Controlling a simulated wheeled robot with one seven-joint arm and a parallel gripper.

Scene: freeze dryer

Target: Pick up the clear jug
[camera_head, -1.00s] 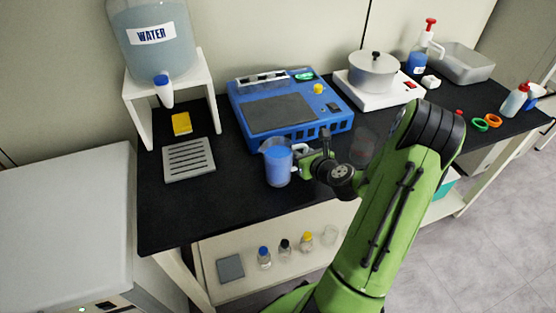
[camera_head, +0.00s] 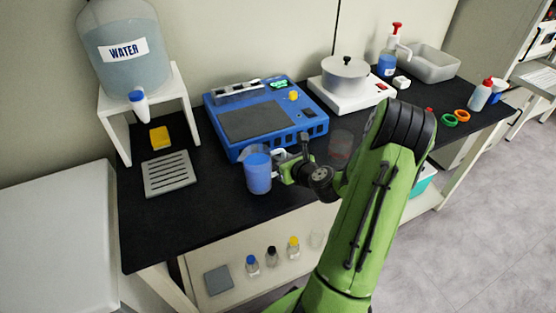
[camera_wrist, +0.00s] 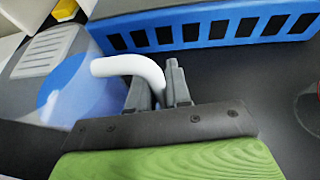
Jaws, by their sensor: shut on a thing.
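The clear jug (camera_head: 257,174) holds blue liquid and stands upright in front of the blue machine on the black bench, in the head view. I cannot tell whether its base touches the bench. My gripper (camera_head: 284,166) is at the jug's right side, shut on its white handle. In the wrist view the curved white handle (camera_wrist: 130,67) runs into my gripper's closed fingers (camera_wrist: 160,88).
The blue machine (camera_head: 262,116) stands right behind the jug. A slotted grey tray (camera_head: 168,174) and yellow sponge (camera_head: 160,137) lie to the left, near the water tank (camera_head: 122,50) on its white stand. The front left bench is clear.

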